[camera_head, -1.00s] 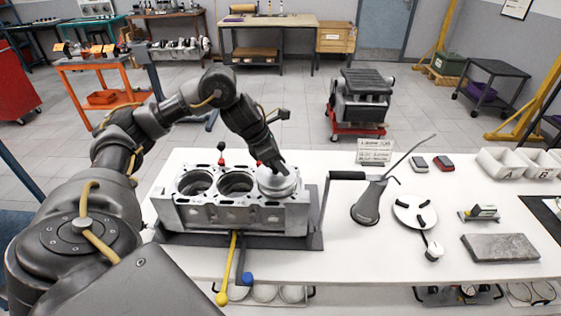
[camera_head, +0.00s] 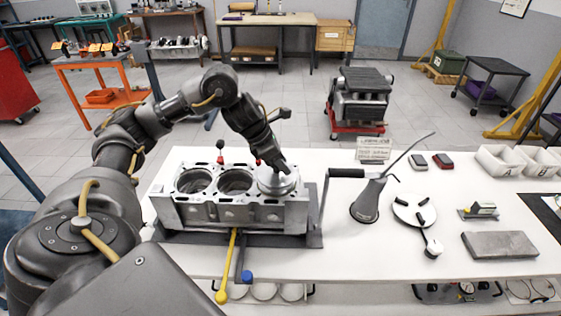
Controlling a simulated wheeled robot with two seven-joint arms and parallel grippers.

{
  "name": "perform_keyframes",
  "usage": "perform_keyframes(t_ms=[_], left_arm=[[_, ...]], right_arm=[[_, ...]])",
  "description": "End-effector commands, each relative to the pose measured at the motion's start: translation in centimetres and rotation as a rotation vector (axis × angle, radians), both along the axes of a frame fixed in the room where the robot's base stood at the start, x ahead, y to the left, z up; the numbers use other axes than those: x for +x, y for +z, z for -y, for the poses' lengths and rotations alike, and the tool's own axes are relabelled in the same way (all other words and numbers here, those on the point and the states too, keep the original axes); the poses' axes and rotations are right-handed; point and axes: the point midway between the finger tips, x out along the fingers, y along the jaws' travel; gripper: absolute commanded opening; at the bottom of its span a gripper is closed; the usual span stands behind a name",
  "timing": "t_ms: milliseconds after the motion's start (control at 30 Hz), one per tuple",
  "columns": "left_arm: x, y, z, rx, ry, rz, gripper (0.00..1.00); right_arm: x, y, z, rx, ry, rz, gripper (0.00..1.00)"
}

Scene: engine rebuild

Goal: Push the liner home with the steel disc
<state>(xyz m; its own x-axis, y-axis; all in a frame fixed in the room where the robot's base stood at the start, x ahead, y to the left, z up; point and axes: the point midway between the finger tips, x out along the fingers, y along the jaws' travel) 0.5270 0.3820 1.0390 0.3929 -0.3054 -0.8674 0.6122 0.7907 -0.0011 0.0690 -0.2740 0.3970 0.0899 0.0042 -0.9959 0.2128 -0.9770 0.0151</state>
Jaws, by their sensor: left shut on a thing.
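The engine block (camera_head: 232,213) stands on a dark plate on the white bench. Two of its bores are open, at the left and in the middle. The steel disc (camera_head: 278,185) lies level over the rightmost bore. My left gripper (camera_head: 280,168) points down onto the disc's top from above and is shut at its middle, on what looks like a grip on the disc. The liner is not visible; the disc and block hide that bore. My right gripper is not in view.
A yellow-handled tool (camera_head: 229,268) hangs at the bench's front edge.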

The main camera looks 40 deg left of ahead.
Motion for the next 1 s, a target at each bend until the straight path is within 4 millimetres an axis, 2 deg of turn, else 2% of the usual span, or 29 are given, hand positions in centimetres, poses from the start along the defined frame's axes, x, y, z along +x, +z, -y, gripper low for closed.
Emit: perform_keyframes(t_ms=[300, 333, 500, 833, 1000], left_arm=[[0.0, 0.1, 0.0, -0.001, 0.0, 0.002, 0.03], [0.0, 0.1, 0.0, -0.001, 0.0, 0.002, 0.36], [0.0, 0.1, 0.0, -0.001, 0.0, 0.001, 0.59], [-0.1, 0.2, -0.1, 0.0, 0.0, 0.0, 0.6], [-0.9, 2.2, -0.8, 0.002, 0.0, 0.005, 0.6]], right_arm=[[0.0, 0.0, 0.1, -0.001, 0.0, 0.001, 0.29], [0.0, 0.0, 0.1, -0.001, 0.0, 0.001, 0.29], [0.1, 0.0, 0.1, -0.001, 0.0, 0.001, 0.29], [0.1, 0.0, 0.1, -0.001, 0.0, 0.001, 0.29], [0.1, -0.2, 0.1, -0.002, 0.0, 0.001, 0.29]])
